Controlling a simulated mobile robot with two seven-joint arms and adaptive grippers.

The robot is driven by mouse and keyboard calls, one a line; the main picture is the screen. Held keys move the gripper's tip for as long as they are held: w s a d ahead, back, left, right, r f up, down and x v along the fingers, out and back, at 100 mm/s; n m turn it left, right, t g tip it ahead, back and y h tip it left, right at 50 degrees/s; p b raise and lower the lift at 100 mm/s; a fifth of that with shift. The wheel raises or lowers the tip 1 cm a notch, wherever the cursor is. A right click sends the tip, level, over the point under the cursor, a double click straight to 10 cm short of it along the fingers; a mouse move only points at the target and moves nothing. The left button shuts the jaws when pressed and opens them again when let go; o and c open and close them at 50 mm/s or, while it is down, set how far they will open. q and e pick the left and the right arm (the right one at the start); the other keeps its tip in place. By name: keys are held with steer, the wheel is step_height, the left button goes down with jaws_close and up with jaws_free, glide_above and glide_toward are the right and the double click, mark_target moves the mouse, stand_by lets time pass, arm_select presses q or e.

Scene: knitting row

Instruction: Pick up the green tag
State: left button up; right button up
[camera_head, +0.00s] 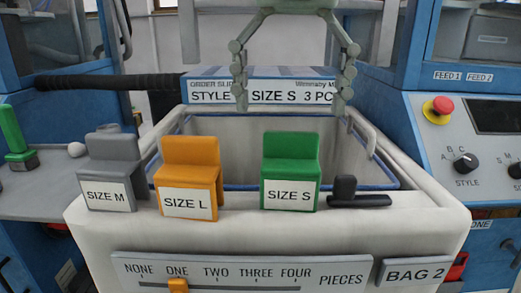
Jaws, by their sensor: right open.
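The green tag (291,150) is a chair-shaped clip with a white label reading SIZE S. It sits upright on the front rim of the white bin (240,238). My right gripper (291,102) hangs from the top of the view, above and apart from the green tag. Its two fingers are spread wide and nothing is between them. My left gripper is not in view.
An orange SIZE L tag (190,160) and a grey SIZE M tag (110,160) stand left of the green tag. A dark clip (347,193) lies close on its right. An order slip (225,97) is behind the bin. Control panels flank both sides.

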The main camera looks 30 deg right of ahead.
mark_target(290, 154)
steer(key=f, duration=0.7)
steer(key=shift+w+d+f, duration=0.1)
steer(key=shift+d+f, duration=0.2)
steer(key=c, duration=1.2)
